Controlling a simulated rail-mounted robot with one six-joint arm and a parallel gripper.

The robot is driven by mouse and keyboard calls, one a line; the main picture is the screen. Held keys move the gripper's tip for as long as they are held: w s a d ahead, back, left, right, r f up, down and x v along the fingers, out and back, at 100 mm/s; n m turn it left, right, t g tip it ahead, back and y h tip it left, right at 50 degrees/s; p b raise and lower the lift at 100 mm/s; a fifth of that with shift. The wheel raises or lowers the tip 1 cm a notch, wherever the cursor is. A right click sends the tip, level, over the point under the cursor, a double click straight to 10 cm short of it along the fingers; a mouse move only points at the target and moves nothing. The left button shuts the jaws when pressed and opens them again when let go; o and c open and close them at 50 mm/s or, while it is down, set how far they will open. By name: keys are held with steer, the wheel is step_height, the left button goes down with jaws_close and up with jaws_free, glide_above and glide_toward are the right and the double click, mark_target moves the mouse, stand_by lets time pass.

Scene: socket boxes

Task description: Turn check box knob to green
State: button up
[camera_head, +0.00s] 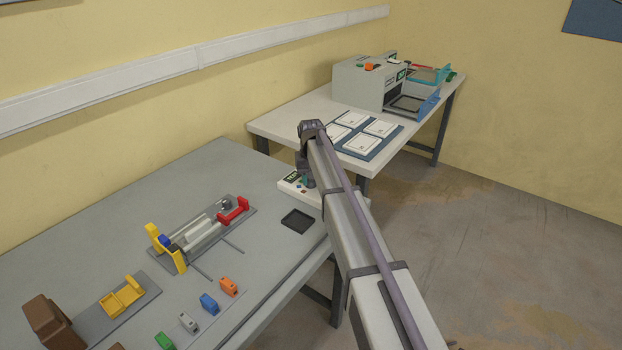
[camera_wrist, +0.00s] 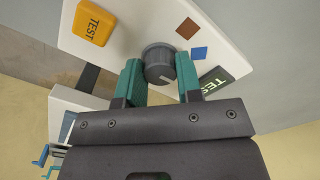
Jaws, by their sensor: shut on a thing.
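The check box (camera_wrist: 225,48) is a white panel that also stands at the right end of the grey table in the head view (camera_head: 288,187). Its dark grey round knob (camera_wrist: 159,57) sits between the teal fingers of my gripper (camera_wrist: 159,75), which is shut on it. A pale mark shows on the lower right of the knob's face. A brown-red square (camera_wrist: 187,28) and a blue square (camera_wrist: 199,52) lie beside the knob. I cannot make out a green square. In the head view my arm hides much of the box and the knob.
An orange TEST button (camera_wrist: 94,23) and a dark TEST display (camera_wrist: 213,82) flank the knob. A black tray (camera_head: 298,220) lies in front of the box. A fixture (camera_head: 203,233) and several coloured blocks (camera_head: 209,303) lie to the left. A second table (camera_head: 280,127) stands behind.

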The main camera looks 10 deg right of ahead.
steer(key=shift+m, duration=0.3)
steer(key=o, duration=0.9)
steer(key=shift+o, duration=0.2)
steer(key=shift+r, duration=0.1)
step_height(320, 180, up, 11)
steer(key=p, duration=1.1)
steer(key=shift+f, duration=0.2)
